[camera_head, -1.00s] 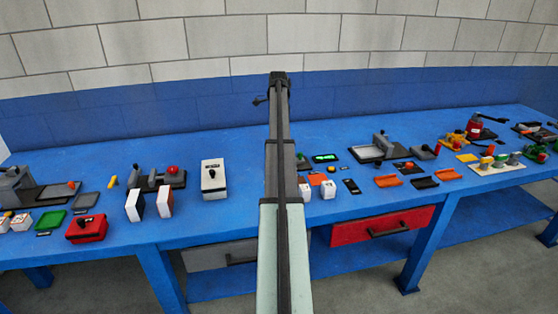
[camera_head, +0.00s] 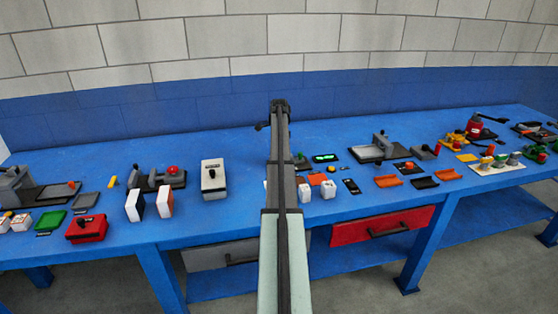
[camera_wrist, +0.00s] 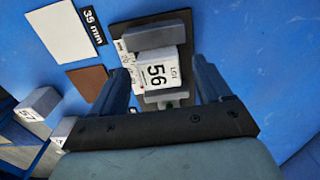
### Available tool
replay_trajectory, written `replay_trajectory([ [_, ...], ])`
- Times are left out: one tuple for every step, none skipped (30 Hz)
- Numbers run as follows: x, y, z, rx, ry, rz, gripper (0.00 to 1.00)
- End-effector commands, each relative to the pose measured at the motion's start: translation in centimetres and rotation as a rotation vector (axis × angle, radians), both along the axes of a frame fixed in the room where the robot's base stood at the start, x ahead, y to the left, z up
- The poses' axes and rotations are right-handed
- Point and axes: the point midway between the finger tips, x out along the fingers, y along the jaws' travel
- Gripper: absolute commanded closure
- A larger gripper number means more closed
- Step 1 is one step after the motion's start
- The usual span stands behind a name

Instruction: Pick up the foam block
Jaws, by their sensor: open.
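In the wrist view, a pale block with a white face marked "56" (camera_wrist: 158,72) sits on a dark base between two grey pieces; it looks like the foam block, though I cannot be sure of its material. My gripper (camera_wrist: 161,80) is open, with one dark finger on each side of this block in the picture. I cannot tell how far above it the fingertips are. No contact shows. In the head view my arm hides this spot and the fingers.
Beside the fixture lie a "35 mm" label (camera_wrist: 90,27), a white sheet (camera_wrist: 60,31) and a brown sheet (camera_wrist: 87,82). A block marked "57" (camera_wrist: 38,103) lies left. In the head view, white blocks (camera_head: 328,189) stand right of my arm on the crowded blue bench (camera_head: 235,215).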

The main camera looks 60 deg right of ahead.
Motion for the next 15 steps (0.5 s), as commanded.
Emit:
replay_trajectory([
  [0.0,0.0,-0.8,0.001,0.001,0.0,0.22],
  [0.0,0.0,-1.2,0.001,0.001,0.0,0.22],
  [0.0,0.0,-1.6,0.001,0.001,0.0,0.22],
  [0.0,0.0,-1.9,0.001,0.001,0.0,0.22],
  [0.0,0.0,-2.0,0.0,0.0,0.0,0.22],
  [0.0,0.0,-2.2,0.0,0.0,0.0,0.22],
  [0.0,0.0,-2.2,0.0,0.0,0.001,0.22],
  [0.0,0.0,-2.2,-0.001,-0.001,0.001,0.22],
  [0.0,0.0,-2.2,-0.001,-0.001,0.001,0.22],
  [0.0,0.0,-2.2,-0.001,-0.001,0.001,0.22],
  [0.0,0.0,-2.2,-0.001,-0.001,0.001,0.22],
  [0.0,0.0,-2.2,-0.001,-0.001,0.001,0.22],
  [0.0,0.0,-2.2,-0.001,-0.001,0.001,0.25],
  [0.0,0.0,-2.2,-0.001,-0.001,0.001,0.28],
  [0.0,0.0,-2.2,-0.001,-0.001,0.001,0.32],
])
